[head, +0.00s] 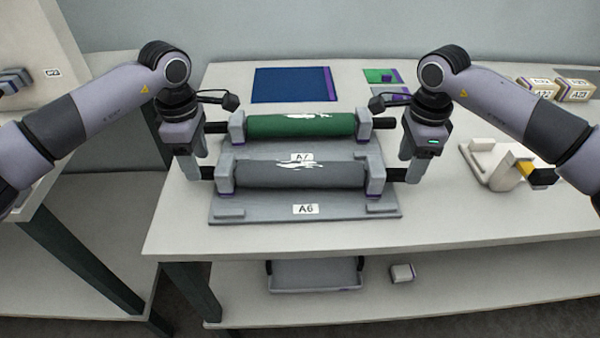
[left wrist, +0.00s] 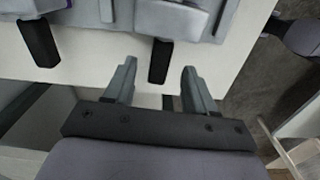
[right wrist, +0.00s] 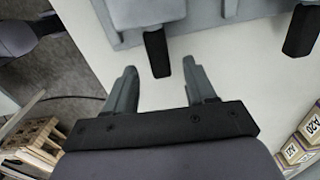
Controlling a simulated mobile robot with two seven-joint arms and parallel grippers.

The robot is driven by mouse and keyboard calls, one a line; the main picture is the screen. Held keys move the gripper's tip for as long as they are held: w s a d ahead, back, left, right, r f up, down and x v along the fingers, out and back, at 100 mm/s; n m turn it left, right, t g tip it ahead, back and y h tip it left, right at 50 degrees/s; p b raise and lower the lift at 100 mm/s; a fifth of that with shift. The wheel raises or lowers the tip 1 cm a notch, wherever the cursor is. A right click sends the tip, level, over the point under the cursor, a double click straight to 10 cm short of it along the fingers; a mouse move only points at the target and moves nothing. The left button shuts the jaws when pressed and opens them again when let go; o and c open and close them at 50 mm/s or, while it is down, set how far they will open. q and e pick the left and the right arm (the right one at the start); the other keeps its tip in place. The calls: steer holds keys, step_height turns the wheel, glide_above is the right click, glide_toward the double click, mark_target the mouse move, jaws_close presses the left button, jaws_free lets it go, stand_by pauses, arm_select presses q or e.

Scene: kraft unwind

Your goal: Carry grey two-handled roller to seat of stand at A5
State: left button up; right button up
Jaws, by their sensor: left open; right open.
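The grey two-handled roller (head: 300,174) lies level in the grey stand labelled A6 (head: 255,214), with a black handle at each end. My left gripper (head: 200,172) is open at the roller's left handle; in the left wrist view this handle (left wrist: 160,62) points in between the two fingertips (left wrist: 157,76). My right gripper (head: 408,174) is open at the right handle; in the right wrist view that handle (right wrist: 157,54) reaches to just between the fingertips (right wrist: 160,70). Neither gripper is closed on it. No A5 label is readable in these views.
A green roller (head: 300,126) sits in the stand labelled A7 (head: 302,157), close behind. A blue panel (head: 288,85) lies further back on the table (head: 470,220). A white fixture (head: 490,163) stands to the right, with small labelled boxes (head: 574,90) behind it. A grey tray (head: 315,275) is on the lower shelf.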

arm_select(q)
steer(key=shift+f, duration=2.5)
arm_select(e)
steer(key=shift+f, duration=2.5)
arm_select(q)
jaws_close()
arm_select(e)
jaws_close()
arm_select(q)
steer(key=shift+w+r, duration=0.1)
steer(key=shift+r, duration=0.05)
arm_select(e)
steer(key=shift+w+r, duration=0.1)
steer(key=shift+r, duration=0.05)
